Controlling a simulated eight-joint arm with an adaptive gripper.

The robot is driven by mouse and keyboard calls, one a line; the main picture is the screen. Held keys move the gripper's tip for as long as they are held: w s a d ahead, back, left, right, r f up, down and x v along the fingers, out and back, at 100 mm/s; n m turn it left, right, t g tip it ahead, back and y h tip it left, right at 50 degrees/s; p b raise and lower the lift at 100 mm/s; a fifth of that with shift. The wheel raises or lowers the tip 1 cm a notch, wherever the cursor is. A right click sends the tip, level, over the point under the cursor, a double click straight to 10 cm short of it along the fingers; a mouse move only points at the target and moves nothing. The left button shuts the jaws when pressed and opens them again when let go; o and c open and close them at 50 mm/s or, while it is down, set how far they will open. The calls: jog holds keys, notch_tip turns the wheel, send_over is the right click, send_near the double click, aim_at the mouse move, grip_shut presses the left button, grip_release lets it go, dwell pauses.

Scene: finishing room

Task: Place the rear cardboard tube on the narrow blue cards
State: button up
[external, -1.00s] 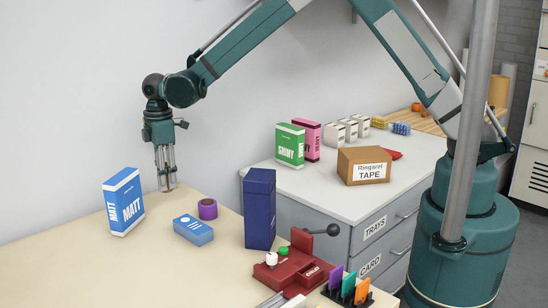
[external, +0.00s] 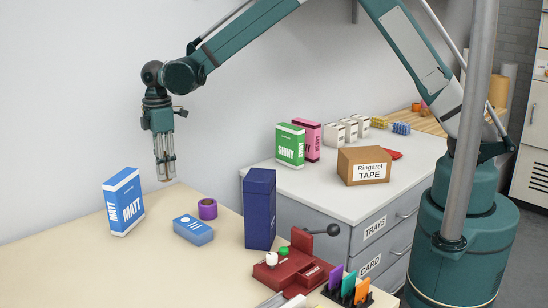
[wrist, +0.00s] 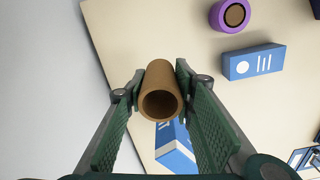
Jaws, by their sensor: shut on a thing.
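The cardboard tube (wrist: 160,92) is a brown hollow cylinder. My gripper (wrist: 158,85) is shut on it, with one green-padded finger at each side and the tube's open end facing the wrist camera. In the external view my gripper (external: 165,172) hangs above the back of the cream table, right of and behind the blue-and-white MATT box; the tube is mostly hidden by the fingers there. The narrow blue cards appear to be the small flat blue box (external: 193,229) lying on the table to the right and in front of my gripper. It also shows in the wrist view (wrist: 253,64).
The MATT box (external: 123,202) stands left of the blue cards. A purple tape roll (external: 207,209) lies just behind the cards. A tall navy box (external: 259,209) stands to their right. A red press (external: 290,272) is at the front right. The wall rises close behind my gripper.

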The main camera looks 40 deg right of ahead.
jog(key=shift+s, duration=0.15)
jog(key=s+a+r+n+p, duration=0.1)
jog(key=s+n, duration=0.3)
jog(key=s, duration=0.6)
jog(key=s+a+r+n+p, duration=0.1)
jog(key=s+a+r+n, duration=0.2)
jog(key=s, duration=0.7)
jog(key=shift+r+n, duration=0.15)
jog(key=shift+n, duration=0.95)
send_over(192, 224)
jog(key=shift+s+a+f, duration=0.1)
jog(key=shift+f, duration=3.05)
jog(key=shift+f, duration=0.15)
jog(key=shift+f, duration=1.75)
jog(key=shift+f, duration=0.1)
